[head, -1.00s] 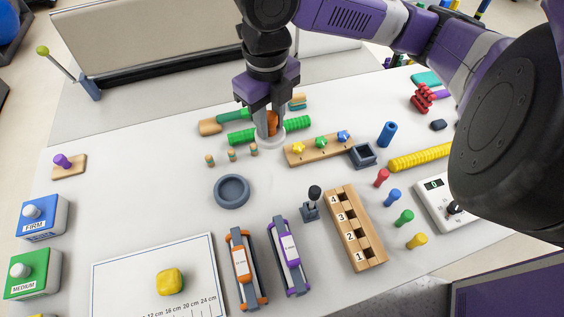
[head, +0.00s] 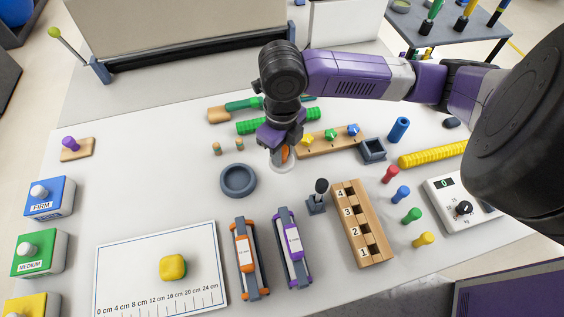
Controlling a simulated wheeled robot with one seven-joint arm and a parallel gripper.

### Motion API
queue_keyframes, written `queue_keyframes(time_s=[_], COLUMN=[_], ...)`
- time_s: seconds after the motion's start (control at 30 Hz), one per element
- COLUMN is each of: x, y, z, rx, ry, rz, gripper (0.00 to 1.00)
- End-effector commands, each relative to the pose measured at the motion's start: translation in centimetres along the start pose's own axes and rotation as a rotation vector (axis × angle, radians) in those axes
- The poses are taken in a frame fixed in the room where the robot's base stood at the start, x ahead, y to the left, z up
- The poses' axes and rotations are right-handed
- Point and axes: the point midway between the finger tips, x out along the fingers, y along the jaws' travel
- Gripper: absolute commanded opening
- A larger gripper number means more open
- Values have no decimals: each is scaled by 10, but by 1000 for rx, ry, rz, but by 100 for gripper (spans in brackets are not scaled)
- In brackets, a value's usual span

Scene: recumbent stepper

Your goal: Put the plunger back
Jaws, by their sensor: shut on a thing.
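My gripper (head: 284,150) is shut on an orange-bodied piece with a pale, see-through round foot, which I take to be the plunger (head: 284,165). The fingers hide much of its orange body. It is upright, right of the grey round dish (head: 238,181) and apart from it in the picture. I cannot tell whether its foot touches the table. The dish is a low ring with a raised rim and looks empty.
A wooden star-peg board (head: 328,142) is close behind my gripper. A black-knobbed lever (head: 319,193) and numbered wooden block (head: 360,225) stand at front right. Orange (head: 247,255) and purple (head: 291,248) framed bars lie in front. Two small pegs (head: 225,148) stand left.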

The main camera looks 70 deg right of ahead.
Motion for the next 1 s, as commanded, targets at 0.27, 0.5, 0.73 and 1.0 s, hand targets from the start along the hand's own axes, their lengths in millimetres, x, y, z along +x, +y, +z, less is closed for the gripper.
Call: queue_keyframes(time_s=[0.27, 0.5, 0.73, 1.0], x=[25, 53, 54, 58], y=[0, 0, 0, 0], z=[0, 0, 0, 0], rx=[3, 2, 0, 0], ry=[2, 0, -1, -1], rz=[2, 1, 1, 1], gripper=[0, 0, 0, 41])
